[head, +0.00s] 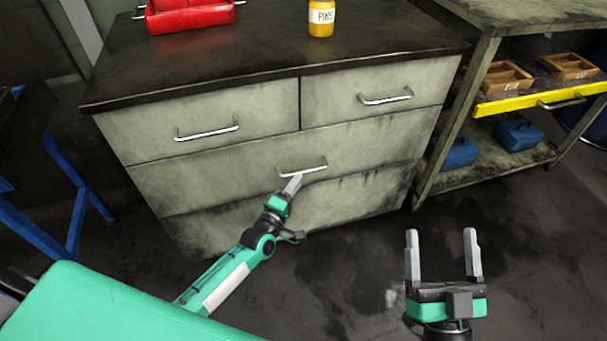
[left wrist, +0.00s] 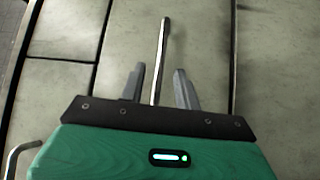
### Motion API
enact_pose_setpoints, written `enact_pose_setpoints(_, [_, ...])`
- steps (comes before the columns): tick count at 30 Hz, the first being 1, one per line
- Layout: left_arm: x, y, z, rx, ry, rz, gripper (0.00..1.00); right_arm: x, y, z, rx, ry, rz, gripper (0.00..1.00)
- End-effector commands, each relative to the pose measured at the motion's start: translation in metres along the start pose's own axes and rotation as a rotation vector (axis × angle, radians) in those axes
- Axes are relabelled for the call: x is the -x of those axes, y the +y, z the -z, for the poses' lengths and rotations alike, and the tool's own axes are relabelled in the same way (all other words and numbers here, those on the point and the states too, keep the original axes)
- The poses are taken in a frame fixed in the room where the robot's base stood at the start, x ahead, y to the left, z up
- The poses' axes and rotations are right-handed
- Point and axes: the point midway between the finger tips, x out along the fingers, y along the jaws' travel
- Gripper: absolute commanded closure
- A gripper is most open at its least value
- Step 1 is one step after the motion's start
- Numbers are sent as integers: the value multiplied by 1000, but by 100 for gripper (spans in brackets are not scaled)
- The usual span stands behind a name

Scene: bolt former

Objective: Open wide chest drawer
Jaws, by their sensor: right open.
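The wide drawer (head: 215,172) of the grey chest lies below two narrower drawers and looks flush with the chest front. Its metal bar handle (head: 316,167) is at my left gripper's fingertips. My left gripper (head: 293,182) reaches up to the handle from below. In the left wrist view, the handle (left wrist: 163,42) runs between the two fingers of my left gripper (left wrist: 158,72), with a gap showing on each side, so the jaws are open around it. My right gripper (head: 441,235) is open and empty, over the floor to the right of the chest front.
The upper left drawer (head: 150,140) and upper right drawer (head: 335,95) look shut. A red toolbox (head: 190,15) and a yellow bottle (head: 321,20) stand on the chest top. A workbench with a yellow-edged drawer (head: 515,101) stands at right. The floor before the chest is clear.

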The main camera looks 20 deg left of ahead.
Motion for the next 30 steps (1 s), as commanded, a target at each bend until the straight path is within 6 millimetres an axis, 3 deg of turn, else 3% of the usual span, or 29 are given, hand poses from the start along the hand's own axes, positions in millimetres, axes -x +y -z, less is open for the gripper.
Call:
enact_pose_setpoints(3, [-22, -1, 0, -1, 1, -2, 67, -3, 2, 14, 12, 89, 2, 19])
enact_pose_setpoints(9, [-44, -1, 0, -1, 0, 0, 67, -6, 5, 33, 26, 194, 5, 19])
enact_pose_setpoints(21, [-51, 0, 0, -2, 0, 1, 67, -6, 5, 40, 30, 227, 6, 19])
enact_pose_setpoints(26, [-51, 0, 0, -2, 0, 1, 97, -6, 5, 40, 30, 227, 6, 19])
enact_pose_setpoints(30, [-51, 0, 0, -2, 0, 1, 100, -6, 5, 40, 30, 227, 6, 19])
